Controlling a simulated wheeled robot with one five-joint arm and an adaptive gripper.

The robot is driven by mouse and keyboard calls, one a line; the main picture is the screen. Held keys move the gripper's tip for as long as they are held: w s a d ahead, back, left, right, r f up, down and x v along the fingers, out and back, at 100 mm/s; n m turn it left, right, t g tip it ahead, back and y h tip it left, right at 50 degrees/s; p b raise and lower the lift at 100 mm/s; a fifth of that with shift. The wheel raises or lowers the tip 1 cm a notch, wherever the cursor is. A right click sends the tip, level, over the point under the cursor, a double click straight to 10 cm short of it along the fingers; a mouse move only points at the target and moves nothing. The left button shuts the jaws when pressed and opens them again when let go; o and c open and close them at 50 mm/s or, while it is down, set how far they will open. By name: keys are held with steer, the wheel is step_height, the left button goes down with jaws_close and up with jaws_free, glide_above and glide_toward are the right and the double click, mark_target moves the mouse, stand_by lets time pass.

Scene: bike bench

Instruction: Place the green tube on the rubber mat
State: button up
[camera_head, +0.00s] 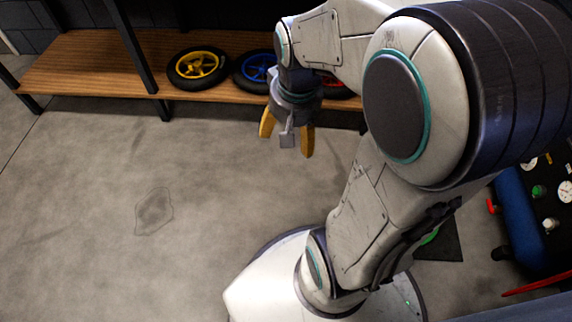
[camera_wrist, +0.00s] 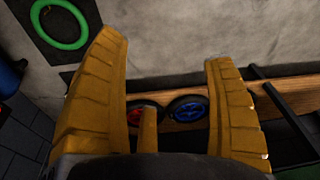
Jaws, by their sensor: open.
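The green tube (camera_wrist: 62,47) is a ring lying flat on the dark rubber mat (camera_wrist: 63,64), at the top left of the wrist view. In the head view only a sliver of the green tube (camera_head: 430,237) and a corner of the mat (camera_head: 446,248) show behind my arm. My gripper (camera_head: 287,132) has yellow fingers spread wide with nothing between them. It hangs above the floor in front of the wooden shelf, well away from the tube. Its fingers also frame the wrist view (camera_wrist: 165,48).
A low wooden shelf (camera_head: 90,68) with dark posts carries a yellow wheel (camera_head: 197,66), a blue wheel (camera_head: 254,68) and a partly hidden red wheel (camera_head: 338,88). A blue tank with gauges (camera_head: 517,215) stands at the right. The floor at left is clear.

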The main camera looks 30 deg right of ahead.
steer(key=s+a+r+n, duration=0.1)
steer(key=s+a+n, duration=0.4)
steer(key=s, duration=0.3)
steer(key=shift+a+r, duration=0.3)
steer(key=shift+a, duration=0.15)
step_height(320, 180, up, 35)
steer(key=t+p, duration=0.1)
steer(key=p, duration=3.2)
steer(key=shift+s+d+f, duration=0.15)
